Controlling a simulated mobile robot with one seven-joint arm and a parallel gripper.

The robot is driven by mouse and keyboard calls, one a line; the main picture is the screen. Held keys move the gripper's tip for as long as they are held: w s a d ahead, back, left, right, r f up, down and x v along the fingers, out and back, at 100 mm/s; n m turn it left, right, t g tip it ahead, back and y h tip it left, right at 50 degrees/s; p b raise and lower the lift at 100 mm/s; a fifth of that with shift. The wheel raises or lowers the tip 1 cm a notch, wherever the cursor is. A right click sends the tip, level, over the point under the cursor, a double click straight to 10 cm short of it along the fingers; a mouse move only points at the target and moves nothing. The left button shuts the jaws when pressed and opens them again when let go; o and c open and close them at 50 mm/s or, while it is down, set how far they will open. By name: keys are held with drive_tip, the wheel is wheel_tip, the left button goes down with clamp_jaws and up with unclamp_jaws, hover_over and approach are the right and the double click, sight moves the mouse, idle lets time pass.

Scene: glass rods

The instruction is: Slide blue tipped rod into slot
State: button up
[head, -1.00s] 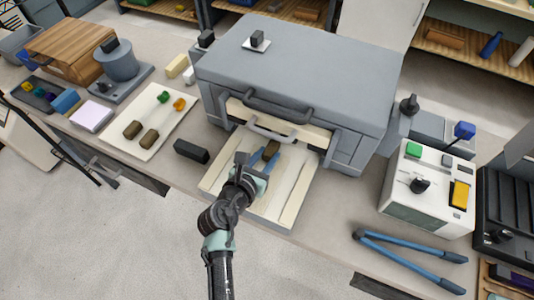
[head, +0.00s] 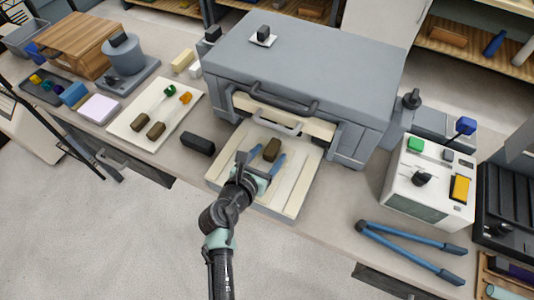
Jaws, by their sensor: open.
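A short brown block-like handle (head: 272,149) lies on the cream slotted tray (head: 293,197) that sticks out from the front of the grey box. It seems to belong to a rod, but I see no blue tip; the rest of it is hidden or too small to make out. My gripper (head: 267,163) is over the tray with its blue fingers spread, just in front of the handle. The handle sits apart from the fingers, or nearly so. Part of the tray's grooves is hidden under my gripper.
The large grey box (head: 310,50) stands behind the tray. A white board (head: 141,107) at left holds a green-tipped and an orange-tipped rod with brown handles. A dark block (head: 198,144) lies left of the tray. Blue-handled tongs (head: 405,243) and a white control box (head: 432,172) are at right.

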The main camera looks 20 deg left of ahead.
drive_tip(key=shift+s, duration=0.15)
drive_tip(key=v, duration=1.2)
drive_tip(key=shift+s+r, duration=0.25)
drive_tip(key=shift+s, duration=0.1)
